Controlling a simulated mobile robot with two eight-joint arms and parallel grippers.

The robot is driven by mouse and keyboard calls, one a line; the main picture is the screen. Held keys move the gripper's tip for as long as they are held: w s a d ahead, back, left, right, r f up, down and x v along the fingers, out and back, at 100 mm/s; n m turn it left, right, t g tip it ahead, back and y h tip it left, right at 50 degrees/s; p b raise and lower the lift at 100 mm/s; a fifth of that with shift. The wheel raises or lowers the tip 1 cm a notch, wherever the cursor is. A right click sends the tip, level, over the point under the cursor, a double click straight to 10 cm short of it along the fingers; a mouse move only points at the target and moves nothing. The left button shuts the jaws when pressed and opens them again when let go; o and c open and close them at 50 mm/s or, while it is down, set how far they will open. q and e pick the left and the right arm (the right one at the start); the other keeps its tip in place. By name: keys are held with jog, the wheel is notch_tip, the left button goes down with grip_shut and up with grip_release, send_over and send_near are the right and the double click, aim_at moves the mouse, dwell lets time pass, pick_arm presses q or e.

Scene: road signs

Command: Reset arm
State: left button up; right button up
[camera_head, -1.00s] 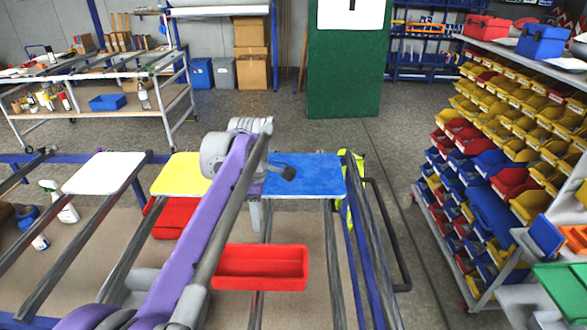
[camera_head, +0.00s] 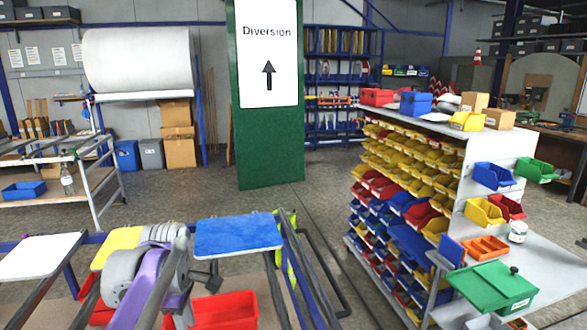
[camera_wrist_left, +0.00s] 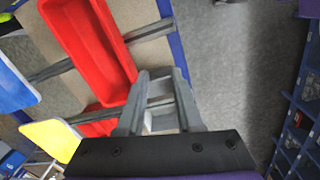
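My left arm rises from the bottom left of the head view, a grey and purple link over the rail table; its fingertips cannot be made out there. In the left wrist view my left gripper (camera_wrist_left: 162,82) shows two grey fingers standing apart with nothing held between them. A red bin (camera_wrist_left: 95,45) lies beyond the fingers, up and left, and a second red bin (camera_wrist_left: 100,125) lies lower. My right gripper is in neither view.
A blue board (camera_head: 238,236), a yellow board (camera_head: 112,245) and a white board (camera_head: 38,256) lie on the rail table. A red bin (camera_head: 225,312) sits in front. A green panel with a Diversion sign (camera_head: 268,60) stands behind. A bin rack (camera_head: 410,190) stands right.

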pick_arm(q)
jog(key=s+d+f+m+t, duration=0.2)
jog(key=s+f+m, duration=0.4)
jog(key=s+m, duration=0.2)
jog(key=s+d+f+m+t, duration=0.3)
jog(key=s+f+m, duration=0.4)
jog(key=s+m, duration=0.2)
jog(key=shift+s+f, duration=0.25)
jog(key=shift+s, duration=0.3)
